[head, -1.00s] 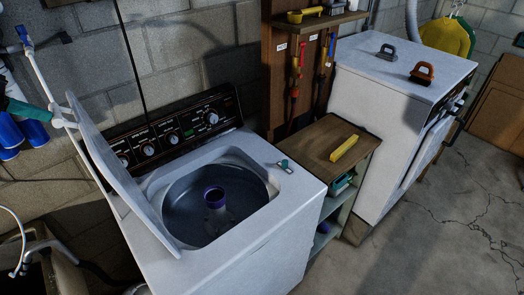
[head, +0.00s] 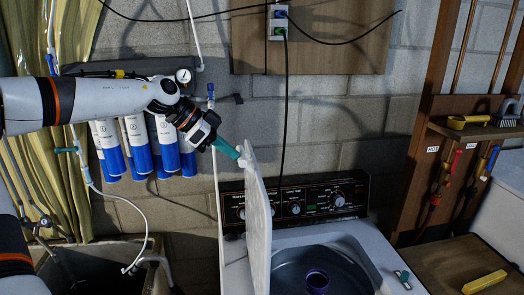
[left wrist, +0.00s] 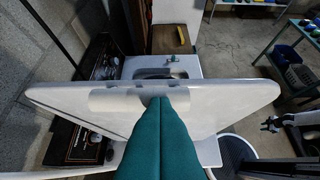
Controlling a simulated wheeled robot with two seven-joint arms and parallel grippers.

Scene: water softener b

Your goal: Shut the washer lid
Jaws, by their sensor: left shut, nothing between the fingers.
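The washer (head: 395,280) has its white lid (head: 258,225) standing open, nearly upright, at the left side of the tub opening. My left gripper (head: 236,153) is shut and empty, its teal fingers at the top edge of the lid, on the left face side. In the left wrist view the closed teal fingertips (left wrist: 158,103) lie against or very near the middle of the lid (left wrist: 220,103); I cannot tell whether they press on it. The dark tub with a purple-topped agitator (head: 317,281) is uncovered.
The control panel (head: 295,203) stands behind the tub. Blue-and-white filter cartridges (head: 137,145) and pipes hang on the wall left of the lid, with a sink (head: 95,265) below. A wooden cabinet with a yellow block (head: 485,282) stands right of the washer.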

